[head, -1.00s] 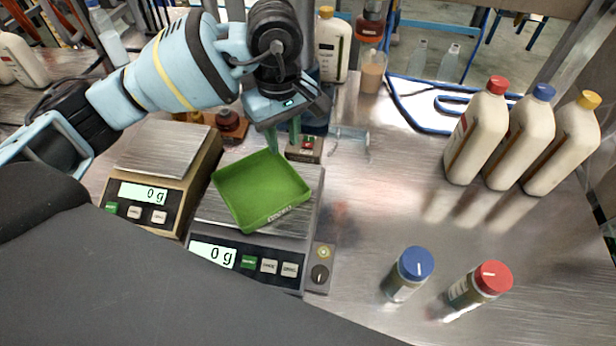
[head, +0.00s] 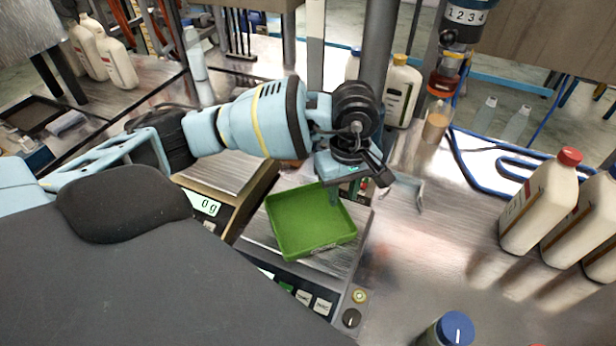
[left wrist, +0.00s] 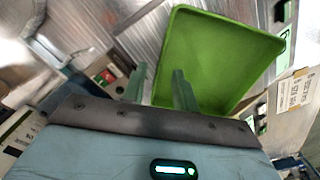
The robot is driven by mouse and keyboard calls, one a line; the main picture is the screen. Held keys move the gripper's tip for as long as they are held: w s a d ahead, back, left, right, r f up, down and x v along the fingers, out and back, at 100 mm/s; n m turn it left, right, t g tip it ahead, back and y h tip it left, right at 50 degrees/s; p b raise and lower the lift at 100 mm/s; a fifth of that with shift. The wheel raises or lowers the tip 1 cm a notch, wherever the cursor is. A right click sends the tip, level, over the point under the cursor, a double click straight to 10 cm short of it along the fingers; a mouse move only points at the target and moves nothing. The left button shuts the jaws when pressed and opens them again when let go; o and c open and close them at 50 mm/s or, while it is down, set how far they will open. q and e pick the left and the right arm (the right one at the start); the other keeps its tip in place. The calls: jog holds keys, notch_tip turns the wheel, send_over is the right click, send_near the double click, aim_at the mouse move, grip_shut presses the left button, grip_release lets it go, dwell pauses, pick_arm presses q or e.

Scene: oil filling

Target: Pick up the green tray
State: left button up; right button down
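The green tray (head: 310,225) is a shallow square dish over the metal plate of the right-hand scale (head: 262,235). It also shows in the left wrist view (left wrist: 220,55). My left gripper (head: 346,192) points down at the tray's far edge. In the left wrist view its two fingers (left wrist: 159,70) stand apart, one overlapping the tray and one outside its edge. The gripper looks open, and I cannot tell whether either finger touches the wall. My right gripper is not in view.
A second scale (head: 225,175) stands to the left, its display reading 0 g. White bottles (head: 540,205) stand at the right, and a blue-capped jar (head: 452,330) is at the bottom edge.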

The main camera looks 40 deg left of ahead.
pick_arm(q)
jog(key=shift+f, duration=1.2)
jog(key=c, duration=0.6)
grip_shut()
jog(key=shift+r, duration=0.1)
jog(key=shift+w+r, duration=0.1)
jog(key=shift+r, duration=0.4)
notch_tip(320, 180, up, 2)
jog(key=shift+r, duration=0.2)
jog(key=s+d, duration=0.2)
jog(key=s, duration=0.5)
jog(key=s+d+r+b, duration=0.1)
jog(key=s+d, duration=0.2)
jog(key=s, duration=0.5)
jog(key=shift+d+r, duration=0.2)
jog(key=shift+d, duration=0.05)
